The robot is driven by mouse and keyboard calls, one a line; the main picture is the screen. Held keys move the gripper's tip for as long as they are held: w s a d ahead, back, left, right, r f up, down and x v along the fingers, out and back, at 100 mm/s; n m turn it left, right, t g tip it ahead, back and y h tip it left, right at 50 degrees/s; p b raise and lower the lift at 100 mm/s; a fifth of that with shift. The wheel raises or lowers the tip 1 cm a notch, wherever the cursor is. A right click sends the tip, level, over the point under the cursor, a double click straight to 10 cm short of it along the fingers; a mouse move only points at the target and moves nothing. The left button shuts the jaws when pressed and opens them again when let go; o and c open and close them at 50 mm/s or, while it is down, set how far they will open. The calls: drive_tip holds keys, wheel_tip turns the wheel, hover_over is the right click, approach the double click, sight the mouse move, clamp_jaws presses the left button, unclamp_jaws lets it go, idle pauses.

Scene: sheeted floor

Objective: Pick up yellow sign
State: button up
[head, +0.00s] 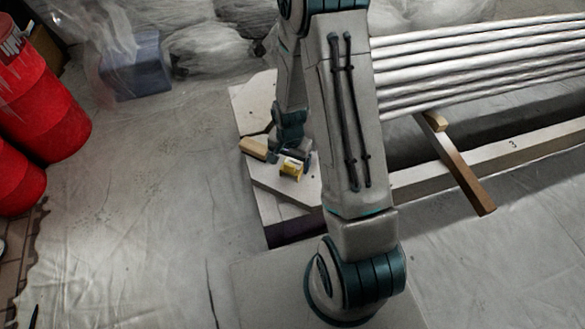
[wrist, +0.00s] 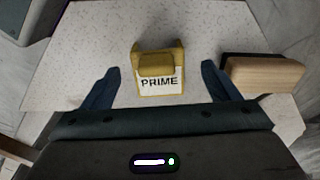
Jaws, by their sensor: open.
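The yellow sign (wrist: 158,67) stands on a pale speckled board (wrist: 95,40) in the wrist view. Its white face reads "PRIME". It also shows in the head view as a small yellow block (head: 291,167) near the end of my arm. My gripper (wrist: 160,84) is open, with one dark blue finger to the left of the sign and one to the right. There is a gap between each finger and the sign. In the head view my gripper (head: 292,155) is small and partly hidden by its own links.
A wooden block with a dark side (wrist: 262,75) lies just right of the right finger; it also shows in the head view (head: 254,149). Red barrels (head: 45,95) stand at the left. Metal pipes (head: 480,60) and a wooden bar (head: 460,170) lie right.

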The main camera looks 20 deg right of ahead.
wheel_tip(320, 180, down, 4)
drive_tip(key=shift+s+b, duration=0.15)
drive_tip(key=shift+b, duration=0.7)
drive_tip(key=shift+c, duration=0.3)
drive_tip(key=c, duration=1.1)
drive_tip(key=shift+o, duration=0.2)
drive_tip(key=shift+r, duration=0.15)
